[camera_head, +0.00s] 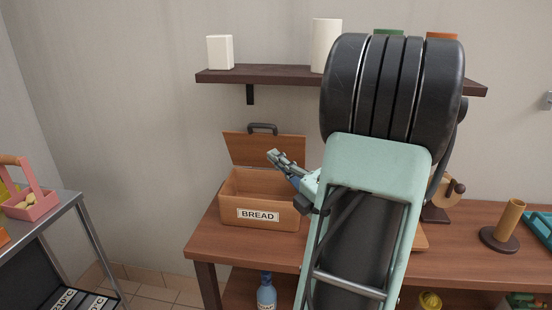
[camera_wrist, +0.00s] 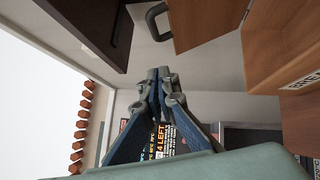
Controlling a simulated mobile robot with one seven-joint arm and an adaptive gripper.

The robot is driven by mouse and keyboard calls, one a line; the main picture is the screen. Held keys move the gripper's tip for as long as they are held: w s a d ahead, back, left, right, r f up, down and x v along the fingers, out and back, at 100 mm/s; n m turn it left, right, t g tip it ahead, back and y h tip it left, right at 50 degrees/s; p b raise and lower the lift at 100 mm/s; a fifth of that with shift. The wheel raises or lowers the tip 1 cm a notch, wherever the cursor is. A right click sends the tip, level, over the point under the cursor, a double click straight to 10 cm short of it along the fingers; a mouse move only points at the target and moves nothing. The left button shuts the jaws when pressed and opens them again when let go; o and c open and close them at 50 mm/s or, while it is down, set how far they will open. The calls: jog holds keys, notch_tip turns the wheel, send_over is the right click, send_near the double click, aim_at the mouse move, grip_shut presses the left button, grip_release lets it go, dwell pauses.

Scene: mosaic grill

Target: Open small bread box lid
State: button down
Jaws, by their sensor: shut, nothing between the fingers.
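The wooden bread box (camera_head: 235,212) stands on the table with a BREAD label on its front. Its lid (camera_head: 245,150) is raised about upright at the back, with the dark handle (camera_head: 263,128) at the top. My gripper (camera_head: 272,156) is shut and empty, in front of the raised lid and above the box's open top; contact with the lid cannot be told from here. In the wrist view, my gripper (camera_wrist: 160,74) has its fingertips together, apart from the lid (camera_wrist: 203,18) and handle (camera_wrist: 154,22). The box front (camera_wrist: 300,55) is at the right there.
A wall shelf (camera_head: 290,77) with white containers hangs above the box. My arm hides much of the table (camera_head: 245,245). A brown stand (camera_head: 505,238) is at the right. A metal cart (camera_head: 60,205) with a pink basket (camera_head: 35,203) stands at the left.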

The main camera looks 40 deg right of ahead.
send_near(255, 127)
jog(key=w+a, duration=0.3)
jog(key=w, duration=0.1)
jog(key=shift+w+d+r+p, duration=0.2)
jog(key=shift+w+d+p, duration=0.05)
jog(key=shift+d, duration=0.35)
jog(key=shift+w+d+r+p, duration=0.15)
jog(key=shift+w+d+p, duration=0.1)
jog(key=shift+d, duration=0.4)
jog(key=shift+w+d+r, duration=0.15)
jog(key=shift+w+d, duration=0.25)
jog(key=shift+d, duration=0.05)
jog(key=shift+r, duration=0.1)
